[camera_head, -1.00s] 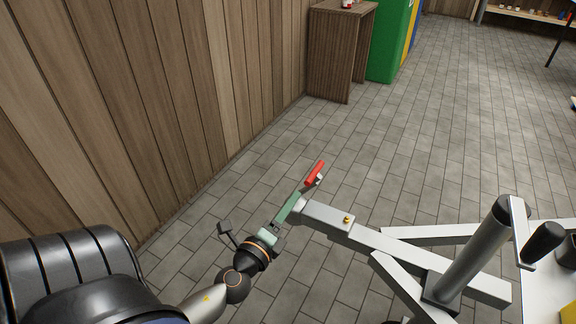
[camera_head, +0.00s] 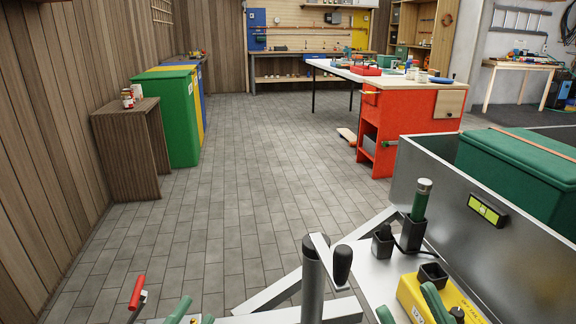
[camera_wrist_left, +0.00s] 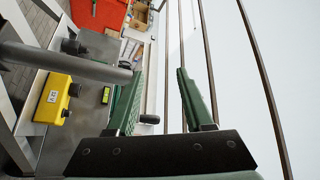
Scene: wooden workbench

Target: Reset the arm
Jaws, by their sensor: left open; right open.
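My left gripper (camera_head: 194,314) shows at the bottom edge of the head view, left of a grey post (camera_head: 313,285). Only its green fingertips are in frame, set apart. In the left wrist view its green fingers (camera_wrist_left: 158,95) are open with nothing between them. My right gripper (camera_head: 410,308) shows further right at the bottom edge, its green fingers apart and empty, in front of a yellow box (camera_head: 452,300). Most of both arms is out of frame. The yellow box also shows in the left wrist view (camera_wrist_left: 52,98), left of the fingers.
A red lever (camera_head: 137,292) stands left of my left gripper. The post has a black handle (camera_head: 342,264). A metal-walled box with a level (camera_head: 487,210) stands at right. A wooden stand (camera_head: 130,150) and red workbench (camera_head: 400,120) stand further back.

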